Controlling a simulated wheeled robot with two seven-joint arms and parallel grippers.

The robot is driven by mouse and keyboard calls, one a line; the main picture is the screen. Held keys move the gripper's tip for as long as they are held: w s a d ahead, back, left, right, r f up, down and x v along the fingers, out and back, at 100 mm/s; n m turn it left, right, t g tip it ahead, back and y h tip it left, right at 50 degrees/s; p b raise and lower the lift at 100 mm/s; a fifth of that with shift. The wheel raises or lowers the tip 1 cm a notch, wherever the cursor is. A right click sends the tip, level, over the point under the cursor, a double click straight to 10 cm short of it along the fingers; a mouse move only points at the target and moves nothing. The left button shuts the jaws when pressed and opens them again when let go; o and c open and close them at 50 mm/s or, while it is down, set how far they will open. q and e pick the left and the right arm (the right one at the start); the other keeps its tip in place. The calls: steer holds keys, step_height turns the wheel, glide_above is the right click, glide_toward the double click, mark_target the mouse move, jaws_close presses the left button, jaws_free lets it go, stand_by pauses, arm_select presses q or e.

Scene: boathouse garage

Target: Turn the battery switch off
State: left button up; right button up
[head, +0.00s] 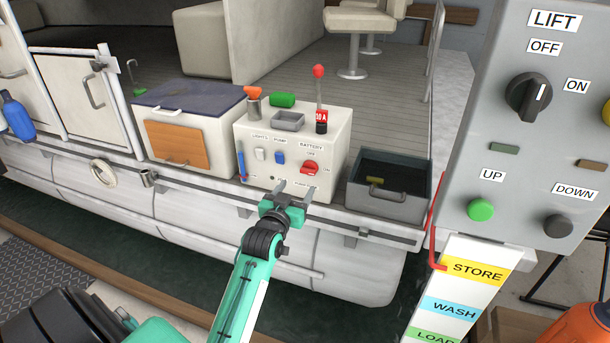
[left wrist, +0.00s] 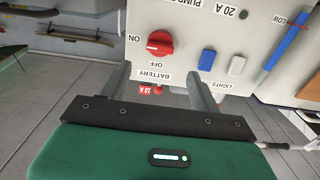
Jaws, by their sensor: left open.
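The battery switch (head: 310,167) is a red rotary knob on the front of a white console (head: 340,135). Its OFF label is above it and its ON label to its right. The knob also shows in the left wrist view (left wrist: 160,43), upside down, with its grip bar lying roughly level, along the line toward ON. My left gripper (head: 294,189) is open and empty, just in front of the console and a little below the knob. In the left wrist view its two fingers (left wrist: 160,76) stand apart, not around the knob. My right gripper is not in view.
Beside the knob are a blue pump switch (head: 280,157) and a white lights switch (head: 259,154). A grey open bin (head: 390,203) stands right of the console, a white cooler (head: 190,125) left. The lift control box (head: 535,130) is near at right. The boat's rail runs below the console.

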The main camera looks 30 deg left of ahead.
mark_target(307, 172)
arm_select(q)
steer(key=x, duration=0.7)
steer(key=shift+w, duration=0.4)
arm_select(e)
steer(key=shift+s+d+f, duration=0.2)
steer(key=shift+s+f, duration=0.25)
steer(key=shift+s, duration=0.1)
arm_select(q)
steer(key=c, duration=1)
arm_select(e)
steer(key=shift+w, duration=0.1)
